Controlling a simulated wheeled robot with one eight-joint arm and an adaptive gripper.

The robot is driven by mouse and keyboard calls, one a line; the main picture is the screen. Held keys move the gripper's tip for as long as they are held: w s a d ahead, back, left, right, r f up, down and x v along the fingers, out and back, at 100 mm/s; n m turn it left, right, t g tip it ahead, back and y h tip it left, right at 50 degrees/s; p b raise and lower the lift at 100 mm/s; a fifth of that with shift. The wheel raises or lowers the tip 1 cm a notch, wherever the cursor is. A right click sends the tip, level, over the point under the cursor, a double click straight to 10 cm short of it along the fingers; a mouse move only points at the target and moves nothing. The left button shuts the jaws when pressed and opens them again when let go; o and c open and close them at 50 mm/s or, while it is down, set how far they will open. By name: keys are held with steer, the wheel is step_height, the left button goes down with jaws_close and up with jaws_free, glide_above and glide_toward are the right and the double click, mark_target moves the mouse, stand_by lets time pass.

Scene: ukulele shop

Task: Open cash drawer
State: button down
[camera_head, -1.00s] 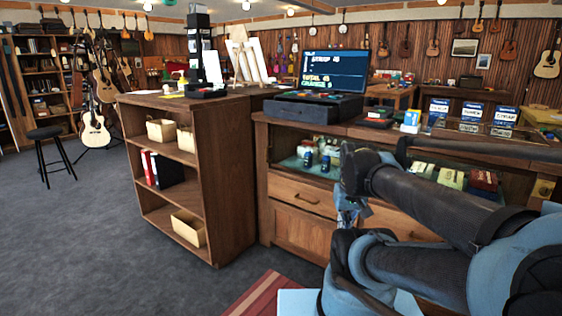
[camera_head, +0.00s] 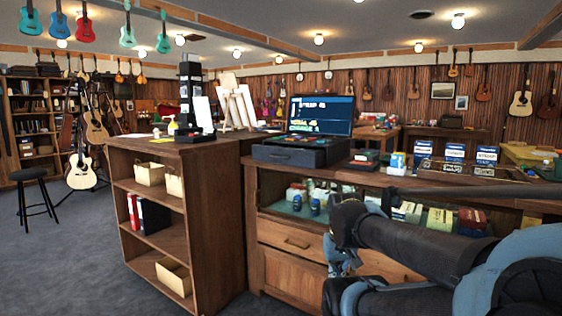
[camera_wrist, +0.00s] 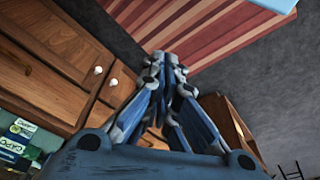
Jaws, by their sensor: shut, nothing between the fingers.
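The cash drawer is a black, low box (camera_head: 300,151) on the wooden counter, under a lit screen (camera_head: 320,115). Its front looks closed in the head view. My gripper (camera_head: 338,262) is in front of the counter, lower than the cash drawer and apart from it. In the wrist view my gripper (camera_wrist: 165,58) points down toward the floor, with its blue fingers together and nothing between them. The cash drawer is not seen in the wrist view.
The counter (camera_head: 285,232) has a glass display section and wooden drawers. An open shelf unit (camera_head: 207,205) with bins stands to its left. A card reader (camera_head: 368,158) and small boxes (camera_head: 455,152) stand on the counter. A striped rug (camera_wrist: 200,35) lies on the floor.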

steer(key=c, duration=2)
jaws_free()
steer(key=shift+s+r, duration=0.15)
steer(key=shift+o, duration=1.4)
steer(key=shift+w+d+r+h, duration=0.15)
steer(key=shift+r, duration=0.3)
steer(key=shift+w+d+r+h, duration=0.15)
steer(key=shift+r, duration=0.3)
steer(key=w+a+r+n+t+h, duration=0.1)
steer(key=w+r+n+t+h, duration=0.15)
steer(key=w+r, duration=0.7)
steer(key=w+a+r+n+t+h, duration=0.1)
steer(key=w+r+n+h, duration=0.35)
steer(key=w, duration=0.85)
steer(key=w+a+r+n+t+h, duration=0.1)
steer(key=w+a+r+n+t, duration=0.15)
steer(key=w+a+r, duration=0.65)
steer(key=w+a+r+n+t+h, duration=0.1)
steer(key=w+a+r+t, duration=0.25)
steer(key=w+a, duration=1)
steer(key=w+a+x, duration=0.1)
steer(key=x, duration=1.2)
steer(key=shift+w+d+f+t, duration=0.15)
steer(key=shift+w+f+t, duration=0.15)
steer(key=shift+t, duration=0.15)
